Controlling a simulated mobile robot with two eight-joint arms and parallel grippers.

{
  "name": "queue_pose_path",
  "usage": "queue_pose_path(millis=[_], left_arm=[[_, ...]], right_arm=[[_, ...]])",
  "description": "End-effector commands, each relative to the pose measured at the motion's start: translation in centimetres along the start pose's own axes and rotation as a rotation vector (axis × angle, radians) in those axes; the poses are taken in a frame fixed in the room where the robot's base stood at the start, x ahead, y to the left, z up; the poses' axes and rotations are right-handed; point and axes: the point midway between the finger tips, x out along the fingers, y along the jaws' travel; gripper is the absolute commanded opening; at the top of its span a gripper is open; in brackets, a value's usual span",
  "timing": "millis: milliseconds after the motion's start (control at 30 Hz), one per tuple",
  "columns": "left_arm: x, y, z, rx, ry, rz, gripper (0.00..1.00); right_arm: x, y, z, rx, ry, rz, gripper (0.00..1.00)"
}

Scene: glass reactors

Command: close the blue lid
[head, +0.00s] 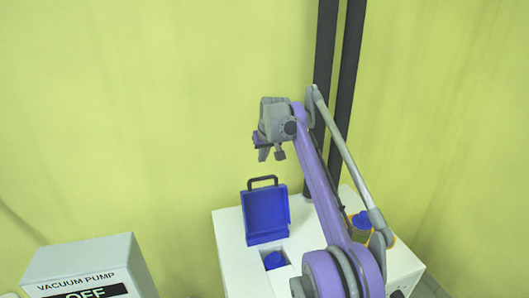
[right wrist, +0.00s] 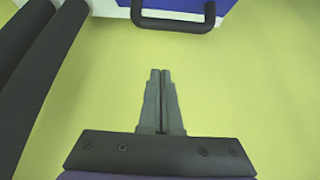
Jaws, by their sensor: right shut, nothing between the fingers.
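The blue lid (head: 266,217) stands upright, open, on top of a white box, with a dark handle (head: 262,181) on its upper edge. A square opening in front of the lid holds a blue object (head: 274,260). My right gripper (head: 271,154) is above the lid and apart from it, its fingers pointing down. In the right wrist view the gripper (right wrist: 160,72) is shut and empty, and the dark handle (right wrist: 173,22) shows beyond the fingertips at the top, with a strip of the blue lid (right wrist: 178,3) behind it. My left gripper is not in view.
The white box (head: 232,252) carries a blue-topped container (head: 361,222) at its right, partly behind my right arm. Two dark posts (head: 325,80) rise behind the arm. A vacuum pump box (head: 85,262) marked OFF stands at lower left. A yellow-green wall is behind.

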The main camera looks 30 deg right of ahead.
Motion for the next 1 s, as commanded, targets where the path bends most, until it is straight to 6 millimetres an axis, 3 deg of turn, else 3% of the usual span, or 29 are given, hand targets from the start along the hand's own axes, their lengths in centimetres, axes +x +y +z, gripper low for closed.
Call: queue_pose_path(millis=[167,300,500,1000], left_arm=[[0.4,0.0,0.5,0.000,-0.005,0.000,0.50],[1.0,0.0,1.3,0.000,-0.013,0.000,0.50],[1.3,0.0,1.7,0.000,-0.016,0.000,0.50],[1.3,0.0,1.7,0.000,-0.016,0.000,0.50]], right_arm=[[4.2,0.0,0.1,0.000,-0.001,0.000,0.00],[3.1,0.0,2.1,0.000,-0.002,0.000,0.00],[2.4,0.0,3.5,0.000,-0.001,0.000,0.00],[2.2,-0.1,3.8,0.000,0.002,0.000,0.00]])
